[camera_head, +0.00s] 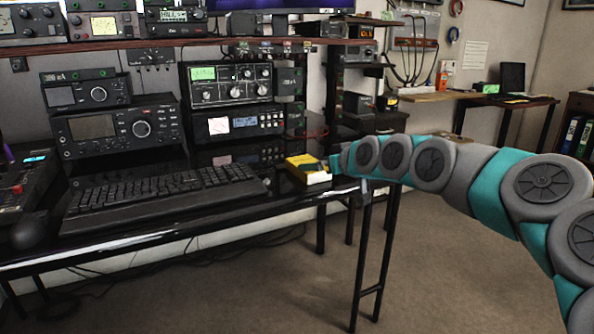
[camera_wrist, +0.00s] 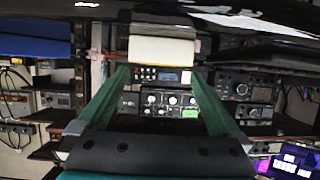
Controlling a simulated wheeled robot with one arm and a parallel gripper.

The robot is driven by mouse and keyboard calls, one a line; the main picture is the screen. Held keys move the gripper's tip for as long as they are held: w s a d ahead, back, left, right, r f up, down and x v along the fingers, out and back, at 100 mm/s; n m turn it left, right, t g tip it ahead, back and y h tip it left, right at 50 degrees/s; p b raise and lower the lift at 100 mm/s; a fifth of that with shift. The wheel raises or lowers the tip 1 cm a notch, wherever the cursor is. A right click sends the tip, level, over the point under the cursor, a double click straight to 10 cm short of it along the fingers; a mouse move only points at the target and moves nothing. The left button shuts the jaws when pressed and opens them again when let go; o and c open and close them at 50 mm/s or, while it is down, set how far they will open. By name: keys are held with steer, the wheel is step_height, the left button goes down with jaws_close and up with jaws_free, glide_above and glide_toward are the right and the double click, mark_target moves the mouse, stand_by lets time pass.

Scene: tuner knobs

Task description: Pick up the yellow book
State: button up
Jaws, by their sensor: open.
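The yellow book (camera_head: 308,168) lies near the right end of the black desk, to the right of the keyboard. Its top looks yellow and its near side whitish. My arm reaches in from the right, and my gripper (camera_head: 335,166) is at the desk's right end, close beside the book. In the wrist view, which looks upside down, the book (camera_wrist: 162,48) shows pale just beyond and between the two green fingers of my gripper (camera_wrist: 158,72). The fingers are spread and nothing is held. I cannot tell whether a fingertip touches the book.
A black keyboard (camera_head: 165,196) lies left of the book. Stacked radios (camera_head: 232,125) stand behind it, under a shelf (camera_head: 150,44) with more radios. The desk's front edge (camera_head: 180,232) is just in front. Open carpet (camera_head: 430,260) lies to the right.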

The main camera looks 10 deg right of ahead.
steer(key=p+x, duration=0.1)
steer(key=x, duration=0.6)
steer(key=shift+w, duration=0.15)
steer(key=c, duration=1.2)
steer(key=shift+r, duration=0.15)
